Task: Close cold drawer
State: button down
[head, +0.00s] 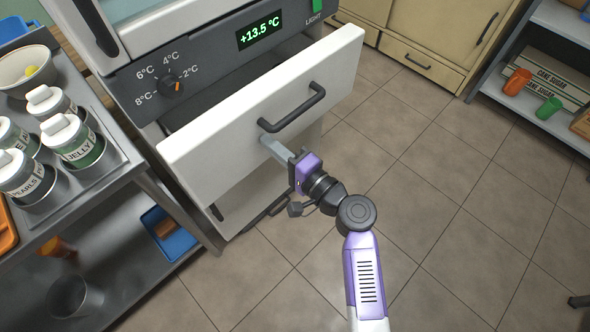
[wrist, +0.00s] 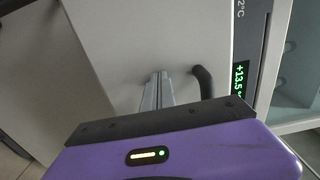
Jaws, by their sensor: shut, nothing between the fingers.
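The cold drawer (head: 255,112) has a white front with a dark bar handle (head: 292,108). It stands pulled out from the cabinet under the dark control panel, with a gap behind its front. My gripper (head: 266,138) is shut and empty, its fingers at the drawer front just below and left of the handle. In the wrist view the shut fingers (wrist: 158,88) point at the white drawer front (wrist: 150,40), beside the handle (wrist: 205,82). I cannot tell whether the fingertips touch the front.
The control panel (head: 215,62) has a knob (head: 172,86) and a display reading +13.5 °C (head: 259,30). A metal cart (head: 125,150) with several labelled jars stands at the left. A shelf (head: 530,100) with cups stands at the right. The tiled floor (head: 440,190) between is clear.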

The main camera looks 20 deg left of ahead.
jog(key=b+x, duration=0.4)
jog(key=x, duration=0.6)
jog(key=shift+f+b, duration=0.15)
jog(key=shift+b, duration=0.2)
jog(key=shift+a, duration=0.15)
jog(key=shift+a+r, duration=0.1)
jog(key=shift+r, duration=0.15)
